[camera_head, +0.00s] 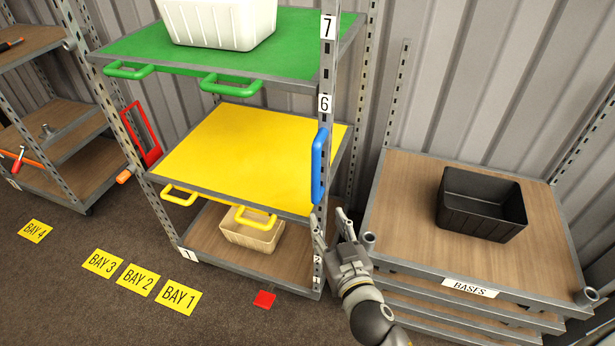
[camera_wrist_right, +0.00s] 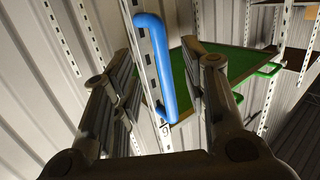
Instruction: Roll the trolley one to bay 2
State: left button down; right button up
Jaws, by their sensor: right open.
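Trolley one is a grey-post rack with a green top shelf (camera_head: 130,44), a yellow middle shelf (camera_head: 255,150) and a wooden bottom shelf (camera_head: 205,237). A small 1 label (camera_head: 190,254) is at its lower left. A blue handle (camera_head: 319,165) is on its right front post; the handle also shows in the wrist view (camera_wrist_right: 163,70). My right gripper (camera_head: 330,225) is open and empty, just below and right of the handle. In the wrist view the handle appears between the spread fingers. The yellow BAY 2 marker (camera_head: 138,279) lies on the floor left of BAY 1 (camera_head: 178,297).
BAY 3 (camera_head: 103,263) and BAY 4 (camera_head: 36,231) markers lie further left. A red square (camera_head: 264,299) lies before the trolley. A white bin and a tan basket (camera_head: 250,231) are on it. A BASES stack (camera_head: 471,287) with a black bin (camera_head: 481,203) stands right; another rack stands left.

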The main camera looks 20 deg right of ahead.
jog(key=t, duration=0.1)
send_near(317, 179)
jog(key=shift+m, duration=0.3)
jog(key=w+p, duration=0.2)
jog(key=w, duration=0.9)
jog(key=shift+f, duration=0.15)
grip_shut()
